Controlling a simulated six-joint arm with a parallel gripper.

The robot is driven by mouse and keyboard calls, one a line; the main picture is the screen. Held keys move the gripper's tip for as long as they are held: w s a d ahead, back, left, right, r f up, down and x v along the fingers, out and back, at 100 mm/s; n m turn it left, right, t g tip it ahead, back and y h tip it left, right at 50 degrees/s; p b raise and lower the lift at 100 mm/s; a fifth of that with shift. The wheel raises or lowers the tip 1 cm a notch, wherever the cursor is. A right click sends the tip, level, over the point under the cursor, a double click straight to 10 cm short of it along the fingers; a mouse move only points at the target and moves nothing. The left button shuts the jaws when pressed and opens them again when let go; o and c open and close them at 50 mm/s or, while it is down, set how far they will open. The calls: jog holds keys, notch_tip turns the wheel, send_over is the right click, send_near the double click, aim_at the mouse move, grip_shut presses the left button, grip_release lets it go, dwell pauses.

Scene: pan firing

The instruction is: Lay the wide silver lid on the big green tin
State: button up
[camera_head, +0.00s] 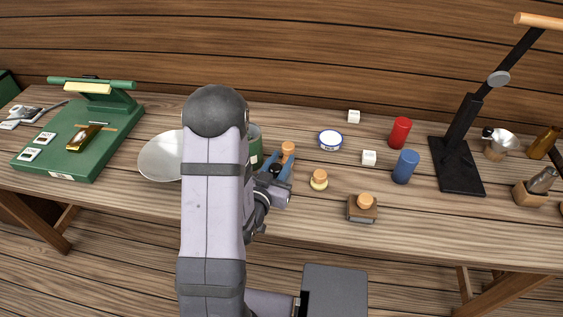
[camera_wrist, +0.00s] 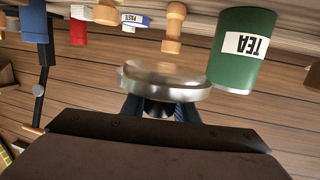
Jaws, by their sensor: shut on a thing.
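My gripper (camera_wrist: 160,108) is shut on the silver lid (camera_wrist: 165,78), holding it from the knob side in the wrist view, which is upside down. In the head view, the tin (camera_head: 256,147) shows only as a strip past my arm's right edge, mostly hidden. My gripper (camera_head: 280,168) is just right of it there. The held lid cannot be clearly made out in the head view.
A silver round dish (camera_head: 160,157) lies left, partly behind my arm. A green board (camera_head: 75,150) is further left.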

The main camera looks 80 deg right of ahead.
jog(key=w+d+r+n+t+p, duration=0.1)
jog(key=w+d+r+p, duration=0.15)
jog(key=w+r, duration=0.3)
jog(key=w+d+r+t+p, duration=0.1)
jog(key=w+d+r, duration=0.3)
jog(key=w, duration=0.2)
jog(key=d+m+g, duration=0.1)
jog(key=d+g, duration=0.1)
jog(key=d, duration=0.5)
jog(key=shift+w+d+f, duration=0.15)
jog(key=shift+d+f, duration=0.15)
jog(key=shift+f, duration=0.1)
jog(key=shift+f+b, duration=2.2)
jog(key=shift+f, duration=0.1)
jog(key=shift+f+b, duration=0.4)
jog(key=shift+b, duration=0.15)
jog(key=o, duration=1.1)
